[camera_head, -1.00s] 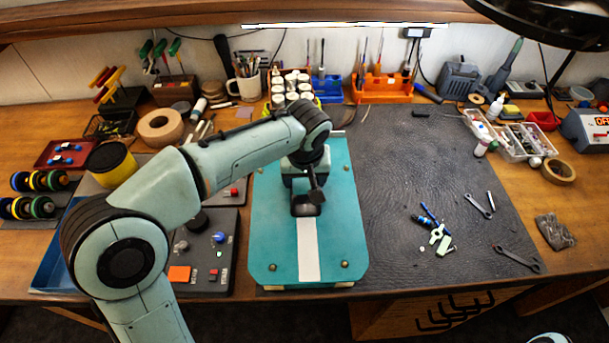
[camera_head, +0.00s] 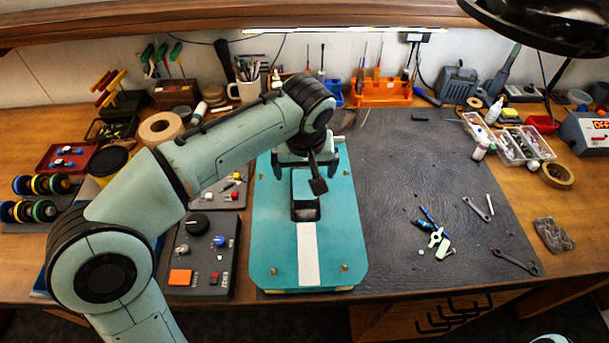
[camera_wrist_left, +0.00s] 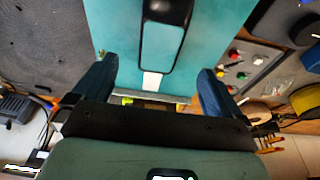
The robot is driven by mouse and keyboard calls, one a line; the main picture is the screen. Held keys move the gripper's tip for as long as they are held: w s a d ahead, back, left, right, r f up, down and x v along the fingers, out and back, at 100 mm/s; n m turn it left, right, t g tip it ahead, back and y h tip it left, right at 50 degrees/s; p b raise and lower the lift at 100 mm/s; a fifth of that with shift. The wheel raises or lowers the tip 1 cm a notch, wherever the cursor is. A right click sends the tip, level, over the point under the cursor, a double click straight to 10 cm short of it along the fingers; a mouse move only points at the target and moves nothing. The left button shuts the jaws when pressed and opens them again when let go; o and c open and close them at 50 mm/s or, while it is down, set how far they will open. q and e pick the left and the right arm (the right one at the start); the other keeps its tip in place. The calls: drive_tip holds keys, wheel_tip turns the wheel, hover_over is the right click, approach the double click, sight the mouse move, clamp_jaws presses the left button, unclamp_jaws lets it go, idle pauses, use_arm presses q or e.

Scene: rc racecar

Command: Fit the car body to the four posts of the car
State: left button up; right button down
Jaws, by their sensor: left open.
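The car body (camera_head: 262,230) is a flat teal shell with a white stripe and a dark cockpit opening. It lies level at the left edge of the grey mat, and the wrist view (camera_wrist_left: 210,25) shows part of it. My left gripper (camera_head: 306,165) is open over the far half of the body, behind the cockpit. In the wrist view its fingers (camera_wrist_left: 155,80) are wide apart with nothing held between them.
A control box (camera_head: 205,290) with knobs stands left of the car. Wheels (camera_head: 40,185) stand at the far left. Wrenches (camera_head: 478,208) and small tools lie on the grey mat (camera_head: 400,160), which is otherwise clear. Bins and tools line the back.

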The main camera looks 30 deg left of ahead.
use_arm(q)
drive_tip(key=p+v, duration=0.1)
drive_tip(key=v, duration=0.5)
idle(0.7)
